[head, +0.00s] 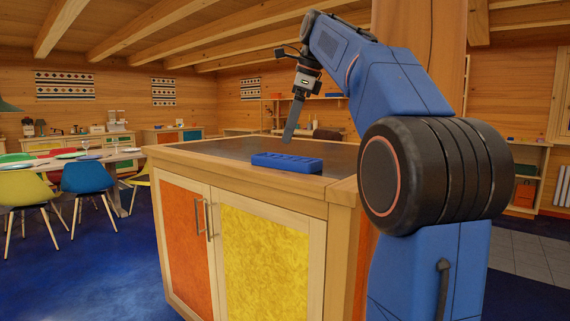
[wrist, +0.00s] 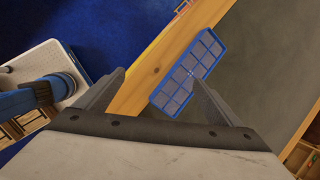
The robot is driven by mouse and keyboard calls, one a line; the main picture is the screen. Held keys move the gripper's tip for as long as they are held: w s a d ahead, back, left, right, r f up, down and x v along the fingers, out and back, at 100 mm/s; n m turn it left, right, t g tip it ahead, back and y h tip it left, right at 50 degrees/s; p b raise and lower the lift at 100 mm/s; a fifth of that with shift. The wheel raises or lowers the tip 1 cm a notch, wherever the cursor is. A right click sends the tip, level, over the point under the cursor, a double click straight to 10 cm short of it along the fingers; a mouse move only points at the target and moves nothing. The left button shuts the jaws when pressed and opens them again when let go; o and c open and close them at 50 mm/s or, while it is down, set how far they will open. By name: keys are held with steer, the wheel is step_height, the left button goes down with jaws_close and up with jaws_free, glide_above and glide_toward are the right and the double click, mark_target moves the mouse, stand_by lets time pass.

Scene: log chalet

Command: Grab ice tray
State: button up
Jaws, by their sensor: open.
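The blue ice tray (head: 287,162) lies flat near the front edge of the dark top of the wooden cabinet. In the wrist view the ice tray (wrist: 188,73) shows its rows of compartments, slanting across the wooden edge and the dark top. My gripper (head: 289,136) points down above the counter, close to the tray in the picture. In the wrist view my gripper (wrist: 158,82) is open, with its fingers wide apart. The right fingertip overlaps the tray's lower right side in the picture. The left finger is over the wooden edge. Nothing is held.
The cabinet (head: 262,233) has orange and yellow doors with metal handles. Its dark counter top (head: 225,150) is clear around the tray. A dining table (head: 110,157) with colored chairs stands at the left. Blue floor (head: 100,270) lies open before it.

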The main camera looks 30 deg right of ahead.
steer(key=w+d+r+m, duration=0.4)
steer(key=d+r+m, duration=0.1)
steer(key=d+m, duration=0.1)
glide_toward(286, 157)
steer(key=shift+m, duration=0.3)
steer(key=x, duration=0.9)
steer(key=shift+d+f, duration=0.1)
steer(key=shift+f, duration=0.15)
steer(key=shift+c, duration=0.3)
steer(key=c, duration=1.4)
steer(key=shift+r, duration=0.15)
